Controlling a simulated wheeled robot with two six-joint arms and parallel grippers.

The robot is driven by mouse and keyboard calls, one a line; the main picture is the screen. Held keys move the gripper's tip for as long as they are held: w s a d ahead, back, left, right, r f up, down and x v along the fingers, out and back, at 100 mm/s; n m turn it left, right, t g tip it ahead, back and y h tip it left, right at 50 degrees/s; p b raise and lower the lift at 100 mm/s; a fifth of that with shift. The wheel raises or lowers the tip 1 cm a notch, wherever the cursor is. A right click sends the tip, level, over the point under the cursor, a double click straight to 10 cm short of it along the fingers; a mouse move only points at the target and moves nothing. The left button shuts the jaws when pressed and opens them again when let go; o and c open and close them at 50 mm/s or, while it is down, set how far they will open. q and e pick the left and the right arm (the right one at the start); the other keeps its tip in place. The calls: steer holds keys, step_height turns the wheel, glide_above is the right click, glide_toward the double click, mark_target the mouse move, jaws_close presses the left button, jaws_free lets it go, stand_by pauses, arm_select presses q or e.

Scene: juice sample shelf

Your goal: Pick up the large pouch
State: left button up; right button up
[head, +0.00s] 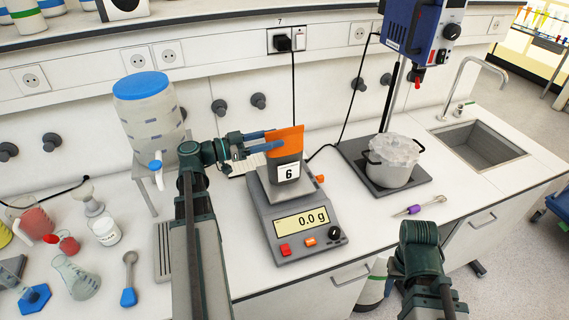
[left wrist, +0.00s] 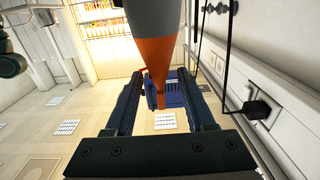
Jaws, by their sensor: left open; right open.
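The large pouch (head: 287,158) has an orange upper part, a dark grey body and a white label marked 6. It stands upright on the pan of the balance (head: 297,222). My left gripper (head: 275,140) is open at the pouch's orange upper part, coming from the left. In the left wrist view the pouch (left wrist: 155,50) appears upside down, its orange end narrowing between the two open fingers (left wrist: 160,82). I cannot tell whether a finger touches it. My right arm shows at the lower right of the head view, but its fingers are hidden.
The balance display reads 0.0 g. A pot (head: 393,160) stands on a stirrer stand to the right, with a sink (head: 480,145) beyond. A blue-lidded carboy (head: 147,112) stands behind my left arm. Glassware, including a flask (head: 76,278), is at left. A purple-handled tool (head: 415,209) lies near the front edge.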

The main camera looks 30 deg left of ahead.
mark_target(284, 135)
arm_select(q)
steer(key=x, duration=0.4)
steer(key=shift+w, duration=0.1)
jaws_close()
stand_by(1.4)
